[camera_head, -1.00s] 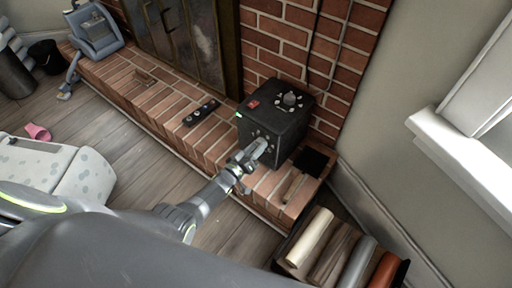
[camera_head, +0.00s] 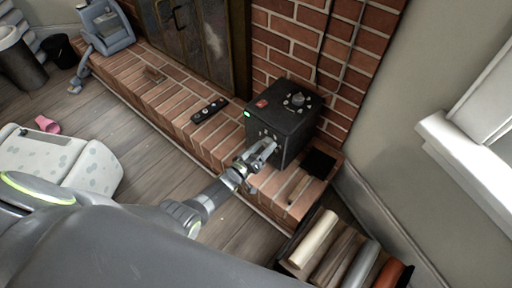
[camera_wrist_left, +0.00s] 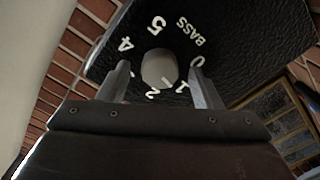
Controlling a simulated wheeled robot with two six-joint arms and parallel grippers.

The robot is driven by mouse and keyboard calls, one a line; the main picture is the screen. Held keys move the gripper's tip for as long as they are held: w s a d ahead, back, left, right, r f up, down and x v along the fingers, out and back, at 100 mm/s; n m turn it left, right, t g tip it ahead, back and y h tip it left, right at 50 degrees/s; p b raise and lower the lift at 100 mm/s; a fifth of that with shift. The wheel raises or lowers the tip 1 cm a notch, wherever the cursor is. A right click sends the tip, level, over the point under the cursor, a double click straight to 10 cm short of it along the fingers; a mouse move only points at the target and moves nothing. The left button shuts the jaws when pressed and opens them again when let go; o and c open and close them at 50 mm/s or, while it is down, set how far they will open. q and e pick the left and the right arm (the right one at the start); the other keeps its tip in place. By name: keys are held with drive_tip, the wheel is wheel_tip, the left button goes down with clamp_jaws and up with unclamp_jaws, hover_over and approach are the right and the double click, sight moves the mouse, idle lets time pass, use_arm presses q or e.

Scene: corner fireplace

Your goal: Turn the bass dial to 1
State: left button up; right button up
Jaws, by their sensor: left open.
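The black speaker box (camera_head: 294,147) stands on the brick hearth, with a round knob (camera_head: 297,99) ringed by white marks on top. The left gripper (camera_head: 266,149) is open at the box's front face. In the left wrist view, the pale bass dial (camera_wrist_left: 159,68) sits on the black face beside the word BASS, with 0, 1, 2, 4 and 5 readable around it. The open left gripper (camera_wrist_left: 160,72) has one finger on each side of the dial, with gaps visible. My right gripper is not in view.
A log holder with rolled pieces (camera_head: 313,238) stands in front. The brick wall is close behind the box.

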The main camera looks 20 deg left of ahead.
use_arm(q)
drive_tip(key=shift+s+a, duration=0.15)
drive_tip(key=shift+s, duration=0.25)
drive_tip(key=p+v, duration=0.4)
drive_tip(key=v, duration=1.2)
drive_tip(key=shift+s+p, duration=0.25)
drive_tip(key=shift+p, duration=0.15)
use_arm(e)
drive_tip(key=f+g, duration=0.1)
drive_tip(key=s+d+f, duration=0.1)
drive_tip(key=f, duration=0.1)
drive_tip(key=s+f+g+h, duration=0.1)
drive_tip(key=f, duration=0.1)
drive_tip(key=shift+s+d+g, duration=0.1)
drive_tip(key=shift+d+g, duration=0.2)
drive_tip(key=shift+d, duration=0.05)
